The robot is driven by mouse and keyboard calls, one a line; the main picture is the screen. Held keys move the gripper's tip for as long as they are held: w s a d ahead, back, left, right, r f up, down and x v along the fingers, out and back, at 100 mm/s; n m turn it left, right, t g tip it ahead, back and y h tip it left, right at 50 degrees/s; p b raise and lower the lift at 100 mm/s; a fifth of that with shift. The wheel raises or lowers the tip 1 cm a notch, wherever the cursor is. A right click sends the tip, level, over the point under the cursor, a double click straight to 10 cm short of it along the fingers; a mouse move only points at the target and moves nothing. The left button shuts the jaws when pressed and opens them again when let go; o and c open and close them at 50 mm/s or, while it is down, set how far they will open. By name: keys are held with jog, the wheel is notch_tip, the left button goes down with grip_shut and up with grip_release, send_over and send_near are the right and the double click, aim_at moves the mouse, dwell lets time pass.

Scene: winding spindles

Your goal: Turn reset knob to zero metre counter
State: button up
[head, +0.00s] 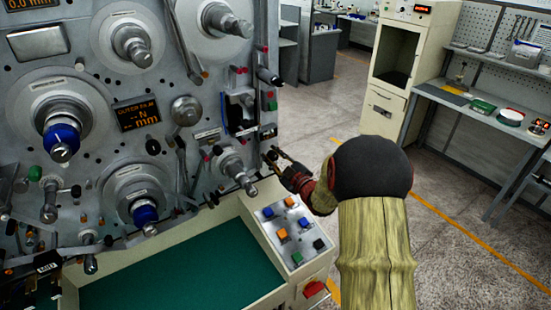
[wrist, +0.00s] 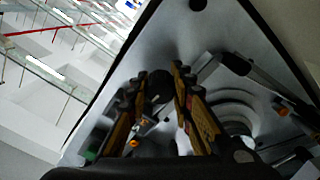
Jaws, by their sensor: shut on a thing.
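My gripper (head: 272,157) reaches the right edge of the grey machine panel (head: 215,100), low down, just below a small dark counter-like window (head: 268,133). In the wrist view my gripper (wrist: 156,80) has its two fingers on either side of a dark round knob (wrist: 158,88), shut on it. The knob stands out from the panel face. In the head view the fingers hide most of it, and its marking cannot be read. The digits in the small window are too small to read.
Spindles with blue hubs (head: 62,142) and a display (head: 137,114) fill the panel to the left. A crank-like handle (head: 240,172) sits close left of my gripper. A button box (head: 290,230) and green tray (head: 170,270) lie below. The floor to the right is clear.

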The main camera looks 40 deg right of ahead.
jog(key=m+p, duration=0.2)
jog(key=m, duration=0.3)
jog(key=shift+r, duration=0.1)
jog(key=m+p, duration=0.1)
jog(key=m, duration=0.2)
jog(key=m+p, duration=0.3)
jog(key=m, duration=0.2)
jog(key=m+p, duration=0.1)
jog(key=m, duration=0.2)
jog(key=shift+m, duration=0.4)
jog(key=shift+f, duration=0.2)
